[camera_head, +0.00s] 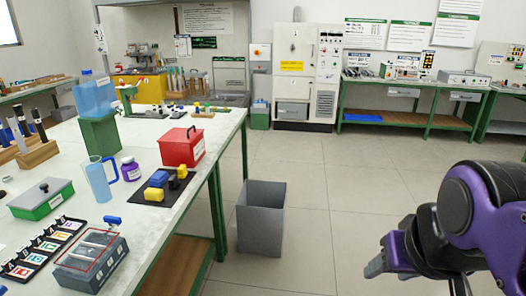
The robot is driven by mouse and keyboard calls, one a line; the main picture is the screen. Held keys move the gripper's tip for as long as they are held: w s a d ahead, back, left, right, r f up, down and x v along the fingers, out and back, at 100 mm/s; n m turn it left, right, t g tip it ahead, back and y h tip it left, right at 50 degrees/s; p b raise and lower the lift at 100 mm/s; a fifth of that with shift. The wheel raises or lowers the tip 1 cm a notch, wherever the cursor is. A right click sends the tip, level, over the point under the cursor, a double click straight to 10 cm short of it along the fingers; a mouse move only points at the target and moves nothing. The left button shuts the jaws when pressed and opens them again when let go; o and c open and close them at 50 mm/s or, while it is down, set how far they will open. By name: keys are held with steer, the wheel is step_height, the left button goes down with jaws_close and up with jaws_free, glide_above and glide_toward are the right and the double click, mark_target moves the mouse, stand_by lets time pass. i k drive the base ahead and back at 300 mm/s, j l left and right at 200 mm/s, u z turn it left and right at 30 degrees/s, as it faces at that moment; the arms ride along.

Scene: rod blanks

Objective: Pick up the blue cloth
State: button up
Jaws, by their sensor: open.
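A flat blue piece (362,117) lies on the lower wooden shelf of the green-framed bench at the back right. It is the only thing that looks like the blue cloth, but it is too small to tell if it is cloth. My gripper (378,266) is at the lower right, in front of the open floor, far from that piece. It is open, and I see nothing held in it. My purple and black arm hides part of the floor at the right.
The tiled floor (318,178) toward the back bench is clear.

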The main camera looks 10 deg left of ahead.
mark_target(159, 178)
steer(key=i+l, duration=0.1)
steer(key=i, duration=1.1)
steer(key=i+u, duration=0.5)
steer(key=u, duration=0.15)
steer(key=i+l+u, duration=0.1)
steer(key=i+u, duration=0.4)
steer(key=u, duration=0.25)
steer(key=i+u, duration=0.15)
steer(key=u, duration=0.2)
steer(key=i+l+u, duration=0.1)
steer(key=u, duration=0.3)
